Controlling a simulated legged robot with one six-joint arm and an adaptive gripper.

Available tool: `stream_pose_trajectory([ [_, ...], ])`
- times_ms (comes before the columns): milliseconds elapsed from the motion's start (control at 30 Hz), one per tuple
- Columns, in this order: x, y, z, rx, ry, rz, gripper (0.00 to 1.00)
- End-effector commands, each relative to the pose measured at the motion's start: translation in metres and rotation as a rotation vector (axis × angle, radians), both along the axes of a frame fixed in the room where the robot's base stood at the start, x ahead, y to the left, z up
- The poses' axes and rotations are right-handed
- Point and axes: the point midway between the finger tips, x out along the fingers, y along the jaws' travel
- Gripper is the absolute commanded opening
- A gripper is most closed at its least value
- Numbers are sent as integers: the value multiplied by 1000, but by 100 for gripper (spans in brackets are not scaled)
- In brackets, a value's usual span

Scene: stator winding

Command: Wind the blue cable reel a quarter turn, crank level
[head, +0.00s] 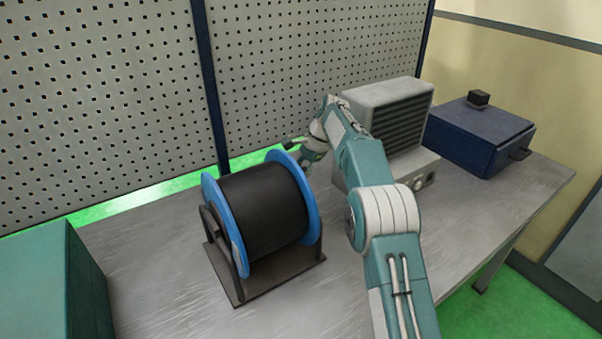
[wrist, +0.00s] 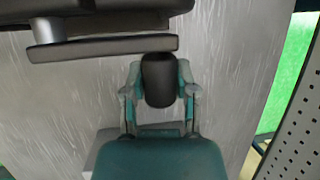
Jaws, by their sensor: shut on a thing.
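The cable reel (head: 262,212) has blue flanges and a wound black drum, and sits in a dark stand (head: 238,292) on the bench. Its crank is hidden in the head view. In the wrist view the dark crank arm (wrist: 105,48) runs across the picture, with the black handle (wrist: 160,80) near its right end. My gripper (wrist: 160,74) has one finger on each side of the handle and is shut on it. In the head view my gripper (head: 306,157) is at the far right side of the reel, partly hidden by the right flange. I cannot tell the crank's exact tilt.
A grey vented machine (head: 385,110) stands close behind my arm. A blue box (head: 478,135) with a black knob is at the back right. A green case (head: 60,285) stands at the front left. A perforated panel (head: 310,60) borders the bench's back. Bench surface (head: 485,210) is clear at right.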

Motion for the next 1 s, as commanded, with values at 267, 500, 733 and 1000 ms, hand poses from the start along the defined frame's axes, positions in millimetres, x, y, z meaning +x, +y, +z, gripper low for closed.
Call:
stream_pose_trajectory([
  [267,0,2,0,4,-2,2,73],
  [500,0,1,0,2,-2,1,73],
  [733,0,0,2,12,-16,0,73],
  [1000,-1,-1,12,79,-115,-2,73],
])
